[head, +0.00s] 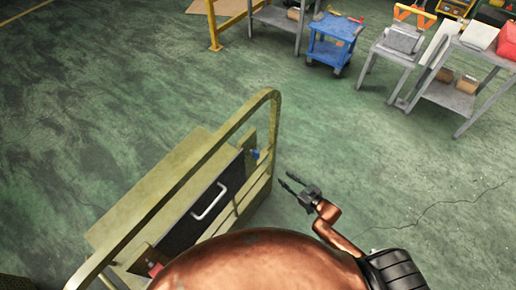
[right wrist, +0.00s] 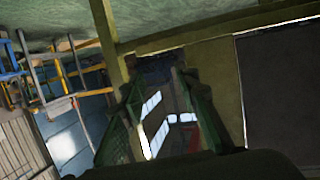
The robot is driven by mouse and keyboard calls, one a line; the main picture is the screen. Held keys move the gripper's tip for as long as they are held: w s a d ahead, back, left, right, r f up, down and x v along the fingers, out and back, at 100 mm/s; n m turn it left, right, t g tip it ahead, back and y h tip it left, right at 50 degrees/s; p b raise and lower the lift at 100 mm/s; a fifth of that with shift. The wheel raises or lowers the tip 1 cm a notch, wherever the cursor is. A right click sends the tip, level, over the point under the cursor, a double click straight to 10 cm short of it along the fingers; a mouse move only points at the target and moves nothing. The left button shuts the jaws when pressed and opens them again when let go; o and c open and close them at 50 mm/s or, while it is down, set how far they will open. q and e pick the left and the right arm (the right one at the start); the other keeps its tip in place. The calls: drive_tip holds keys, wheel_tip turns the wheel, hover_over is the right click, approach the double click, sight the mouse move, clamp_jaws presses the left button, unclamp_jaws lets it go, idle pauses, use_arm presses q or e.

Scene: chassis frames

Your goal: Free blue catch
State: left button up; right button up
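The blue catch (head: 255,154) is a small blue piece on the far end of an olive-yellow frame (head: 190,178), beside a black panel (head: 203,208) with a pale handle. My right gripper (head: 284,181) is to the right of the blue catch, apart from it, with its fingers spread and nothing visible between them. In the right wrist view the open fingers (right wrist: 160,90) point toward the frame. A dark bluish shape (right wrist: 155,68) shows beyond the fingertips; it is too dim to identify surely. My left gripper is out of view.
A red piece (head: 155,269) sits at the frame's near end. A blue cart (head: 330,50) and grey tables (head: 455,95) stand at the back right. The green floor right of the frame is clear.

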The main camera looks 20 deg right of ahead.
sight(259, 154)
drive_tip(key=w+a+r+n+y+p, duration=0.1)
drive_tip(key=a+r+y, duration=0.25)
drive_tip(key=r, duration=0.55)
drive_tip(key=a+r+n+y+p, duration=0.15)
drive_tip(key=a+r, duration=0.25)
drive_tip(key=r, duration=0.5)
drive_tip(key=shift+t, duration=0.3)
drive_tip(key=x, duration=0.7)
drive_tip(key=shift+s+a+r, duration=0.1)
drive_tip(key=shift+a+r, duration=0.05)
drive_tip(key=shift+r, duration=0.15)
drive_tip(key=shift+w+a+f, duration=0.1)
drive_tip(key=shift+w+a, duration=0.3)
drive_tip(key=shift+w, duration=0.05)
drive_tip(key=shift+c, duration=0.6)
clamp_jaws()
drive_tip(key=shift+d, duration=0.2)
drive_tip(key=shift+a, duration=0.1)
